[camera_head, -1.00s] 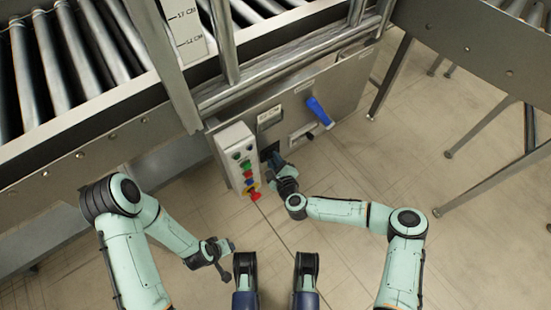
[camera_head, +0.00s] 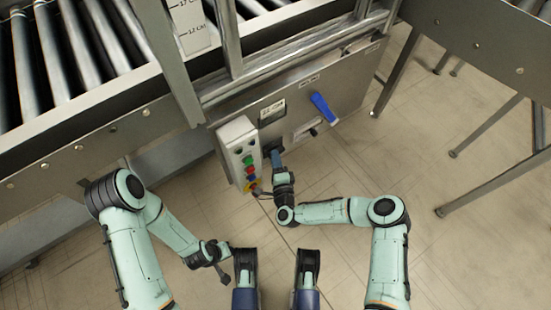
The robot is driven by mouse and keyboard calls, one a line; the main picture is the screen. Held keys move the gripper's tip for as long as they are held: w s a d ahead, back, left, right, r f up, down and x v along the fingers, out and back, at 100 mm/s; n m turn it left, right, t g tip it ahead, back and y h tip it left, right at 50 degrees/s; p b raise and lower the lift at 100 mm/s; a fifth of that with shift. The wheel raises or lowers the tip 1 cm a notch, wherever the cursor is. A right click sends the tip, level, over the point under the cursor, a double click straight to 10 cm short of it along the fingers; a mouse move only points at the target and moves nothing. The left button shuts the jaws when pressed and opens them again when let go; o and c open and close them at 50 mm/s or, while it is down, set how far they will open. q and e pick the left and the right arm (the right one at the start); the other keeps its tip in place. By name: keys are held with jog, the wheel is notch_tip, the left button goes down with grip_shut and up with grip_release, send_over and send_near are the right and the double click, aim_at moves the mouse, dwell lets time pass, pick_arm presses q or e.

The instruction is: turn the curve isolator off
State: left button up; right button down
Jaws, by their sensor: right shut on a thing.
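A steel panel (camera_head: 345,88) under the conveyor carries the switches; its labels are too small to read, so I cannot tell which one names the curve isolator. My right gripper (camera_head: 277,164) is at the panel's left part, shut on a dull blue handle (camera_head: 275,156) that points down, below a label plate (camera_head: 272,112). The handle's mount is partly hidden. A bright blue lever (camera_head: 323,107) sits to the right, tilted, apart from the gripper. My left gripper (camera_head: 222,264) hangs low over the floor, away from the panel; its jaws are too small to judge.
A grey button box (camera_head: 236,141) with green, red and yellow buttons stands close left of my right gripper. A small dark lever on a pale plate (camera_head: 304,132) sits below the blue lever. Conveyor legs (camera_head: 398,72) stand at right. The floor (camera_head: 345,165) in front is clear.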

pick_arm(q)
jog(key=shift+s+f, duration=0.2)
jog(key=shift+s, duration=0.05)
pick_arm(e)
jog(key=shift+w+d+n, duration=0.1)
jog(key=shift+n, duration=0.2)
jog(key=c, duration=1)
grip_release()
pick_arm(q)
notch_tip(320, 180, up, 5)
jog(key=w+d+p, duration=0.1)
jog(key=w+p, duration=0.1)
jog(key=p, duration=0.1)
jog(key=shift+w+d+t, duration=0.25)
jog(key=shift+w+t, duration=0.15)
pick_arm(e)
jog(key=v, duration=1.3)
jog(key=shift+s+f, duration=0.2)
jog(key=shift+s, duration=0.05)
